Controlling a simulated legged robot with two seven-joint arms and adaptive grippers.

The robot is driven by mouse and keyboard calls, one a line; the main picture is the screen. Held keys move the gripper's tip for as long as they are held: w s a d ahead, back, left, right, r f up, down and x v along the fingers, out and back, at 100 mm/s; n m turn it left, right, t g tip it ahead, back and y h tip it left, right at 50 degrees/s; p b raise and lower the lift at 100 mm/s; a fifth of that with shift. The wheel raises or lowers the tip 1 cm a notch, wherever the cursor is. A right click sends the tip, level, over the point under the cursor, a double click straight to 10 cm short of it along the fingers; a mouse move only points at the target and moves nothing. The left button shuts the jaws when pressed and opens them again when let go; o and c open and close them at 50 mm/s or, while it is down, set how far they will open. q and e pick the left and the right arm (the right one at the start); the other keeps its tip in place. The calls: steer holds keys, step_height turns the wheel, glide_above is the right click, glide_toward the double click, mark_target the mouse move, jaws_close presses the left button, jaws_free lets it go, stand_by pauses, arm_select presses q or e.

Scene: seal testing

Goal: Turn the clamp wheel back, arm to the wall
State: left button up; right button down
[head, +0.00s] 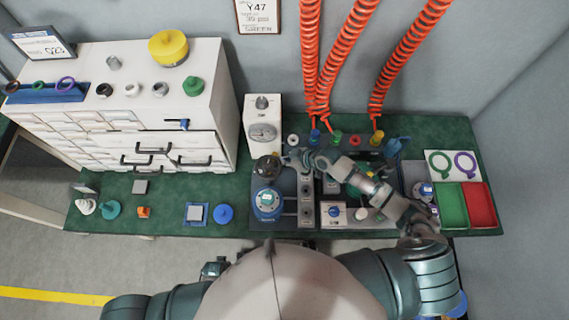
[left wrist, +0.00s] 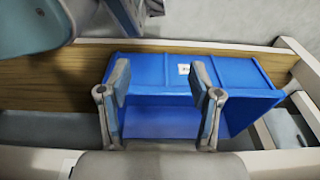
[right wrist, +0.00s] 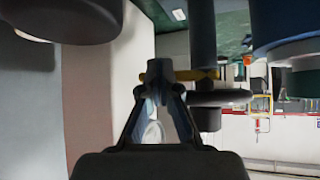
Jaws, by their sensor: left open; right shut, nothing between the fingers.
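A dark round wheel (head: 268,167), which looks like the clamp wheel, stands at the left of the test bench, behind a round blue-and-silver unit (head: 267,203). My right gripper (head: 288,158) is shut and empty, reaching leftward beside the wheel's right edge. In the right wrist view, the closed fingers (right wrist: 160,72) are next to a dark disc (right wrist: 220,97) on an upright shaft; whether they touch it is unclear. The clamp arm cannot be made out clearly. My left gripper (left wrist: 160,85) is open and empty in front of a blue bin (left wrist: 160,118).
A white gauge box (head: 263,128) stands behind the wheel. Orange coiled hoses (head: 310,60) hang at the back. A drawer cabinet (head: 140,95) stands left. Green (head: 453,207) and red (head: 480,203) trays lie right.

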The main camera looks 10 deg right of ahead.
arm_select(q)
steer(key=w+r, duration=0.1)
steer(key=w+d+r+b, duration=0.1)
steer(key=r, duration=0.1)
arm_select(e)
steer(key=shift+w, duration=0.8)
arm_select(q)
steer(key=shift+a, duration=0.3)
arm_select(e)
steer(key=shift+w+a, duration=0.1)
steer(key=shift+a, duration=0.3)
arm_select(q)
steer(key=shift+d, duration=0.15)
arm_select(e)
steer(key=shift+d, duration=0.15)
